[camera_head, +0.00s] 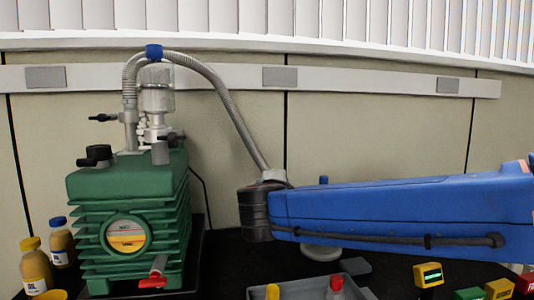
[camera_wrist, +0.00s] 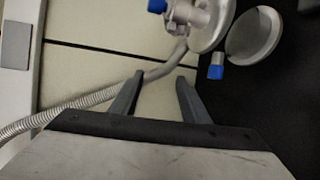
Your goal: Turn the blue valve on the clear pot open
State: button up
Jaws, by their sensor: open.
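In the wrist view, my gripper (camera_wrist: 160,77) is open and empty, its two dark fingers apart. A blue knob (camera_wrist: 157,6) sits on a grey metal fitting (camera_wrist: 187,14) at the top edge, beyond my fingertips and not touched. A second blue piece (camera_wrist: 215,72) on a short pale stem is to the right of the fingers. I cannot tell which is the task's valve. In the head view, a small blue top (camera_head: 324,180) shows just above my blue arm. The clear pot cannot be made out surely; my arm hides much of that area, and my gripper is not seen there.
A green pump (camera_head: 128,205) stands left, with a ribbed hose (camera_head: 215,90) running from its top down behind my arm. Bottles (camera_head: 36,265) stand at far left. A grey tray (camera_head: 300,290) and small coloured blocks (camera_head: 428,275) lie in front. A pale wall is behind.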

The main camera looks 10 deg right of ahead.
jog(key=s+a+r, duration=0.2)
jog(key=a+r, duration=0.3)
jog(key=r, duration=0.6)
jog(key=shift+r, duration=0.4)
dwell(0.9)
jog(key=shift+s, duration=0.1)
dwell(0.3)
